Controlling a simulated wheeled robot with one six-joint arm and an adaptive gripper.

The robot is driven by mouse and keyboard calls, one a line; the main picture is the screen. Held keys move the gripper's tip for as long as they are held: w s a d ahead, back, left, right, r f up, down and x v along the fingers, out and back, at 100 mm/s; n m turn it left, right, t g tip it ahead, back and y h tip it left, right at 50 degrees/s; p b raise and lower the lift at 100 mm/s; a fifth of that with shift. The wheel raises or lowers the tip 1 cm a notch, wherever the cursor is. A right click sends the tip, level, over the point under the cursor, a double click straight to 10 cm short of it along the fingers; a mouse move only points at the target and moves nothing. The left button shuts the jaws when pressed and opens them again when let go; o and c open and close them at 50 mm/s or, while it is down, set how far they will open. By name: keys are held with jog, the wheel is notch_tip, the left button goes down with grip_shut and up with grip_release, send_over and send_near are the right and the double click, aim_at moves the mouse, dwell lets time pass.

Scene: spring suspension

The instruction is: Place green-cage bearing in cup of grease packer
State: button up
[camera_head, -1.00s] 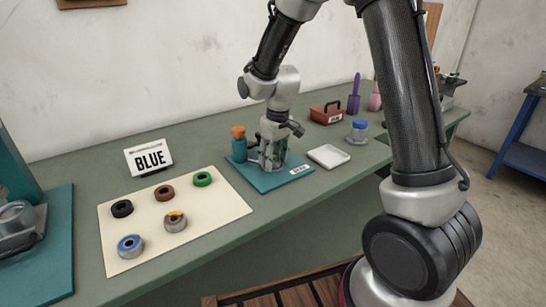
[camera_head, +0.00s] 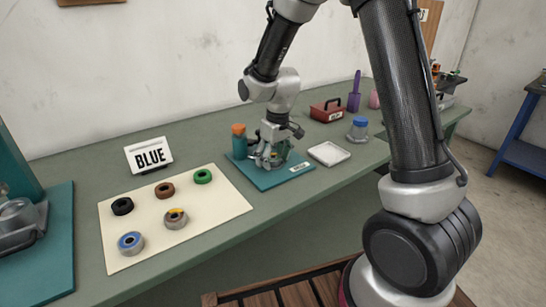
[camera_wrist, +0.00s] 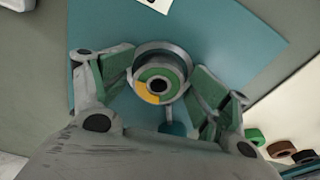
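The green-cage bearing (camera_wrist: 143,77) shows in the wrist view as a steel ring with a green band, a yellow section and a dark bore. It sits inside the round grey cup (camera_wrist: 165,47) of the grease packer, which stands on a teal base plate (camera_wrist: 230,40). My gripper (camera_wrist: 160,80) is open, with one green-padded finger on each side of the cup and bearing. In the head view, my gripper (camera_head: 271,160) is low over the teal base (camera_head: 265,181) and hides most of the cup and the bearing.
An orange-capped teal bottle (camera_head: 239,142) stands close left of my gripper. A white tray (camera_head: 329,153) and a blue-capped jar (camera_head: 358,130) are to the right. A cream mat (camera_head: 145,215) holds several rings and bearings.

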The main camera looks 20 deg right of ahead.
aim_at(276, 159)
jog(key=shift+s, duration=0.1)
notch_tip(276, 159, up, 12)
jog(key=s+r, duration=0.1)
jog(key=s+d+r+m+t, duration=0.2)
jog(key=s+d+r+m, duration=0.1)
jog(key=s+d+r, duration=0.7)
jog(key=s+d+f+m, duration=0.1)
jog(key=s+d, duration=0.1)
jog(key=s, duration=0.5)
jog(key=s+d+f+m+t, duration=0.1)
jog(key=s+d, duration=0.1)
jog(key=s, duration=0.6)
jog(key=shift+d+h, duration=0.3)
jog(key=shift+d, duration=0.1)
jog(key=shift+s, duration=0.1)
